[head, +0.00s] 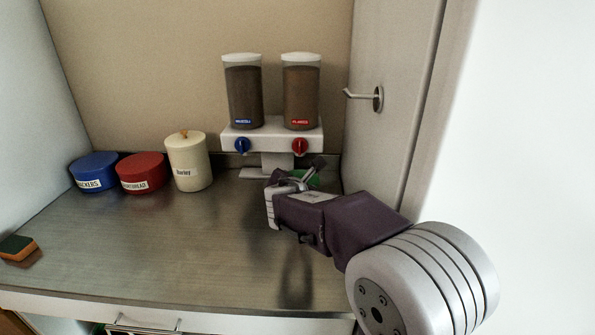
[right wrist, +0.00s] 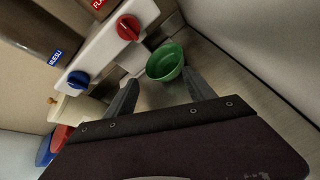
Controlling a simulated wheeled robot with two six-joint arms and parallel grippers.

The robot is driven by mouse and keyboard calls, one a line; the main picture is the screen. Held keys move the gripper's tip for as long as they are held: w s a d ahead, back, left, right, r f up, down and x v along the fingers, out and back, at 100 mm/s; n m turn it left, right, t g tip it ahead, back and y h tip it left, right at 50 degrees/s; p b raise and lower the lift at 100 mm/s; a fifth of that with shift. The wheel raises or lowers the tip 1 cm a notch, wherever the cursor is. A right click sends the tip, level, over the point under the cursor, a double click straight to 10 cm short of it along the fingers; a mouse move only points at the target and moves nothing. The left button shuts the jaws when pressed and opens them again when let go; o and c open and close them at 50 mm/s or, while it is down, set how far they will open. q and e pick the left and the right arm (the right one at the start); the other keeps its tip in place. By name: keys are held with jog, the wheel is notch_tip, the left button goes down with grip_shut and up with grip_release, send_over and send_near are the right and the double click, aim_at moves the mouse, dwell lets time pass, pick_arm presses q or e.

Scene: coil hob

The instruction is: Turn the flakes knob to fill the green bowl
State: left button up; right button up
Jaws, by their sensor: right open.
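The dispenser (head: 272,140) stands against the back wall with two canisters. The flakes canister (head: 300,95) is on the right, with the red flakes knob (head: 299,147) under it; the knob also shows in the right wrist view (right wrist: 128,28). The green bowl (right wrist: 165,62) sits on the counter below the flakes side; in the head view it is mostly hidden behind my right gripper. My right gripper (head: 300,178) is open and empty, in front of and below the red knob. In the right wrist view its fingers (right wrist: 158,88) are spread, with the bowl beyond them. My left gripper is out of view.
The muesli canister (head: 244,97) with its blue knob (head: 242,145) is on the left. A cream barley jar (head: 189,162), a red tin (head: 142,173) and a blue tin (head: 94,172) stand further left. A sponge (head: 17,247) lies at the left edge. The middle counter is clear.

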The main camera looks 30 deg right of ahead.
aim_at(300, 147)
pick_arm(q)
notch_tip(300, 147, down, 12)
jog(key=b, duration=0.7)
jog(key=shift+b, duration=0.35)
pick_arm(e)
jog(key=w+d+r+n+t, duration=0.1)
jog(key=w+d+n, duration=0.1)
jog(key=w, duration=0.1)
jog(key=w+d+r+n+t+h, duration=0.1)
jog(key=w+d+t, duration=0.1)
jog(key=w, duration=0.1)
jog(key=w+d+r+n+t+h, duration=0.1)
jog(key=w+d+r+n, duration=0.1)
jog(key=w, duration=0.2)
jog(key=shift+d+n+t, duration=0.1)
jog(key=shift+n+t, duration=0.2)
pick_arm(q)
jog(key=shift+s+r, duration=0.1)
pick_arm(e)
jog(key=c, duration=1.3)
